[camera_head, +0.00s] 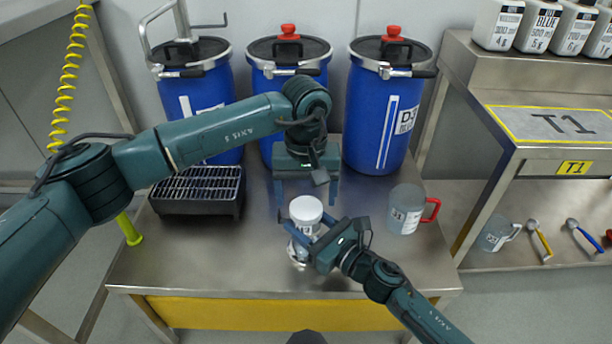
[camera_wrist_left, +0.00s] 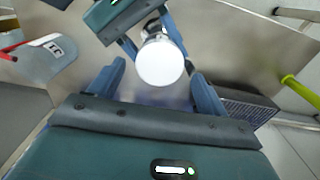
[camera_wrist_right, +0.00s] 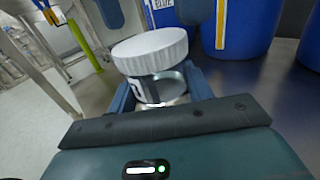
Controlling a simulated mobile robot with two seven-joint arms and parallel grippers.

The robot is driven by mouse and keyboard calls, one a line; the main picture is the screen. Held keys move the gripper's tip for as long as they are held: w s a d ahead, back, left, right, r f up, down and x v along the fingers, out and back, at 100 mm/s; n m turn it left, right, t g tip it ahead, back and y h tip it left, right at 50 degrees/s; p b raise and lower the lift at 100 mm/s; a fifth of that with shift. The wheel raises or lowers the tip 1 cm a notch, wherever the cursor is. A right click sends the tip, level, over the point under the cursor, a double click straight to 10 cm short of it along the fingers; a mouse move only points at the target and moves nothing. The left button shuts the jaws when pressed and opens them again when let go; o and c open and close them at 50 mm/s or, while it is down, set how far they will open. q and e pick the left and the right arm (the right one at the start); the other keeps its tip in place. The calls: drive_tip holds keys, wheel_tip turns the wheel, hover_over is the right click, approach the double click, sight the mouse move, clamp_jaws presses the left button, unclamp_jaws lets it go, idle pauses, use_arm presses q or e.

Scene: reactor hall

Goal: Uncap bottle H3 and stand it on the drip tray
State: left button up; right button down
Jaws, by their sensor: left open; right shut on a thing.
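A clear bottle (camera_head: 299,248) with a wide white ribbed cap (camera_head: 306,208) is upright over the middle of the steel table. My right gripper (camera_head: 310,235) is shut on the bottle just below the cap; the cap and neck also show in the right wrist view (camera_wrist_right: 152,52). The bottle's label is mostly hidden. My left gripper (camera_head: 307,190) is open and empty above and behind the cap, and the cap (camera_wrist_left: 159,63) lies beyond its fingers in the left wrist view. The drip tray (camera_head: 199,192), a black box with a metal grate, stands empty at the table's left.
Three blue drums (camera_head: 384,122) with black lids line the back. A jug (camera_head: 406,209) with a red handle stands right of the bottle. A bench marked T1 (camera_head: 550,123) is at the right. The table front is clear.

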sight(306, 210)
use_arm(q)
drive_tip(key=shift+f, duration=1.3)
drive_tip(key=shift+c, duration=0.5)
